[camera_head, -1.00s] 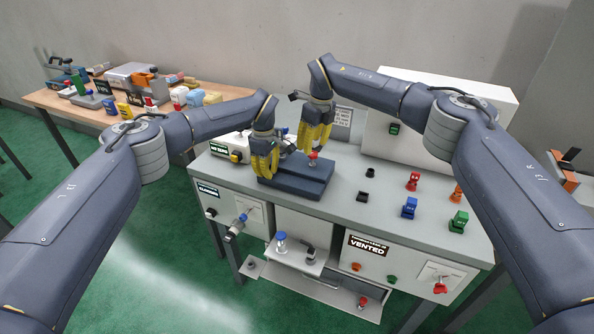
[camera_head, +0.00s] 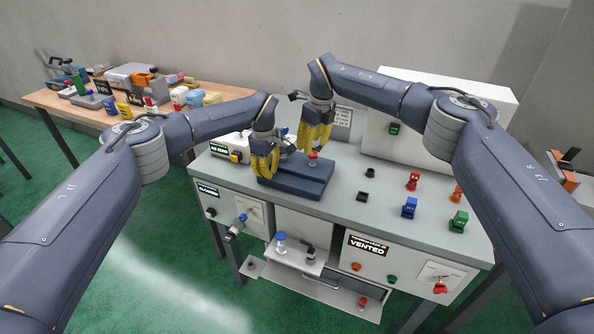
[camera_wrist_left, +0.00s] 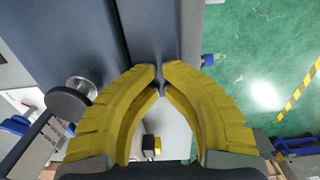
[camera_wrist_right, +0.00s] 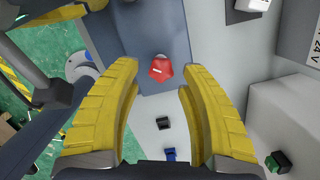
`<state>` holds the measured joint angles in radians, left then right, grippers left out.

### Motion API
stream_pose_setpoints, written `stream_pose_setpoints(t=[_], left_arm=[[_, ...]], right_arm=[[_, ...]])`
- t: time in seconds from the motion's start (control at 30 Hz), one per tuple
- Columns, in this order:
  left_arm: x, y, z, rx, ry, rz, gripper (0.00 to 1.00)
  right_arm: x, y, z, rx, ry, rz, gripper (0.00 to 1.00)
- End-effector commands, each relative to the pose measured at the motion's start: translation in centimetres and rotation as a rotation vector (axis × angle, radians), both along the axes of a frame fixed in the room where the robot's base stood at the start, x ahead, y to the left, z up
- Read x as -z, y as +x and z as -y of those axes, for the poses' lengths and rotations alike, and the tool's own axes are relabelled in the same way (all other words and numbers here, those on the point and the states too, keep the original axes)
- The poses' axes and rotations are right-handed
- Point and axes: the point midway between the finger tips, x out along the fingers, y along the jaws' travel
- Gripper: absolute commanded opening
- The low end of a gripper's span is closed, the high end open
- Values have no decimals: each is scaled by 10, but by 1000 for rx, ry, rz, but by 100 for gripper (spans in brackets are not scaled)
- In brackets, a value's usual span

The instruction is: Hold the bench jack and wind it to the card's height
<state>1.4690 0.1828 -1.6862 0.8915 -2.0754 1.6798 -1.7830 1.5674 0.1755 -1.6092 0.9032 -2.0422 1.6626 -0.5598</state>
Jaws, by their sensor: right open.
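The bench jack (camera_head: 297,184) is a dark blue block with a flat top on the grey bench; a red knob (camera_head: 313,155) sits on it. My left gripper (camera_head: 264,172) is at the jack's left end. In the left wrist view its fingertips (camera_wrist_left: 161,66) nearly meet, with a narrow dark part of the jack between them. My right gripper (camera_head: 316,146) is just above and behind the red knob. In the right wrist view its fingers (camera_wrist_right: 160,78) are wide apart and empty, with the knob (camera_wrist_right: 160,68) beyond their gap.
Red (camera_head: 412,181), blue (camera_head: 409,207) and green (camera_head: 458,221) pieces stand on the bench to the right. A white cabinet (camera_head: 450,110) is at the back right. A cluttered wooden table (camera_head: 45,98) is at the back left.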

Motion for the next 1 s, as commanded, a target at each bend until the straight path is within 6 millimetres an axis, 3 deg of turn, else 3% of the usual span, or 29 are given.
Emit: stream_pose_setpoints(t=[0.17, 0.2, 0.27, 0.4, 0.73, 1.0], left_arm=[[7, -4, 0, 2, 4, -10, 0], [7, -4, 0, 2, 4, -10, 0], [7, -4, 0, 2, 4, -10, 0], [7, -4, 0, 2, 4, -11, 0], [7, -4, 0, 1, 4, -11, 0], [7, -4, 0, 1, 4, -11, 0]], right_arm=[[0, 0, 0, 0, 0, 0, 42], [0, 0, 0, 0, 0, 0, 51], [-1, -1, -3, -5, 0, 1, 56], [-1, 2, -16, 16, -20, -3, 56], [0, 2, 1, 365, -80, -108, 56], [8, -2, 4, 423, -82, -128, 56]])
